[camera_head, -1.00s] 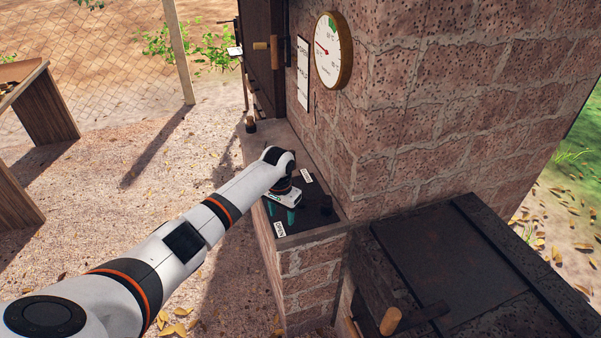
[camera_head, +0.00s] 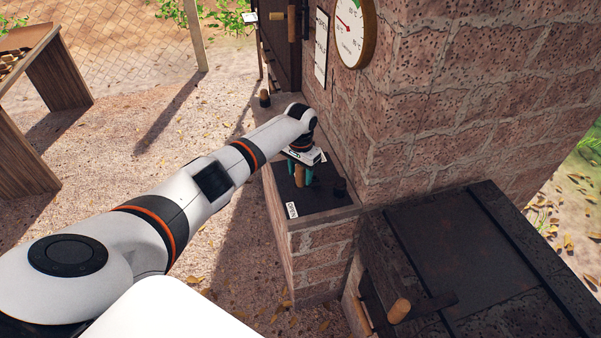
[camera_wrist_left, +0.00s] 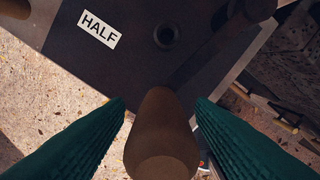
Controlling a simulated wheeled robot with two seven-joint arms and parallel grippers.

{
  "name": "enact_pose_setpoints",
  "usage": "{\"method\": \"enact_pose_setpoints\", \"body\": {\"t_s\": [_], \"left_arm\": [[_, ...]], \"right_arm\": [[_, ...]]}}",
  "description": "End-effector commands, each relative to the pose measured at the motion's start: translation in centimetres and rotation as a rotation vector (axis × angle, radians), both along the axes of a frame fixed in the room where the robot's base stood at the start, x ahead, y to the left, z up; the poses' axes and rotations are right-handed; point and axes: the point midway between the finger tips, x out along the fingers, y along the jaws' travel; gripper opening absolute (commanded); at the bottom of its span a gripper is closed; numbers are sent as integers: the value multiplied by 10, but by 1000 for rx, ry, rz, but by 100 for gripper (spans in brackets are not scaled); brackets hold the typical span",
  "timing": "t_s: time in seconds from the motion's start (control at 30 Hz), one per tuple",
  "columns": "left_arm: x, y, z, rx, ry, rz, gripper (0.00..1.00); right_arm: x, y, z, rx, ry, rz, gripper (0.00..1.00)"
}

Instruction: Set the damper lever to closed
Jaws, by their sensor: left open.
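The damper lever's brown wooden handle (camera_head: 299,176) stands up from a dark plate (camera_head: 322,198) on the brick ledge. My left gripper (camera_head: 301,180) is over the plate, with its teal fingers on either side of the handle. In the left wrist view the handle (camera_wrist_left: 162,135) stands between the two open fingers (camera_wrist_left: 160,125), with a narrow gap visible on the left. A HALF label (camera_wrist_left: 98,29) lies on the plate there. No closed label is readable. My right gripper is not seen.
A brick wall with a round gauge (camera_head: 355,30) rises right behind the ledge. A dark metal-topped block (camera_head: 480,270) with a wooden handle (camera_head: 399,310) is at lower right. A dark knob (camera_head: 340,187) stands on the plate. Open gravel lies to the left.

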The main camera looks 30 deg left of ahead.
Motion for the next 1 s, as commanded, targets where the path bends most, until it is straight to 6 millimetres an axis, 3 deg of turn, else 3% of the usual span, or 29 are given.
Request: {"method": "enact_pose_setpoints", "body": {"t_s": [0.17, 0.43, 0.73, 1.0], "left_arm": [[0, 0, -11, 0, 0, -1, 50], [0, 0, -12, 0, 0, -1, 50], [0, 0, -12, 0, 0, -1, 1], [-1, 4, -12, 1, 0, -5, 0]], "right_arm": [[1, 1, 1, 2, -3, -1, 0], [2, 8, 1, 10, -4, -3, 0], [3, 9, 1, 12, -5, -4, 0], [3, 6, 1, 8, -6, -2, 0]]}}
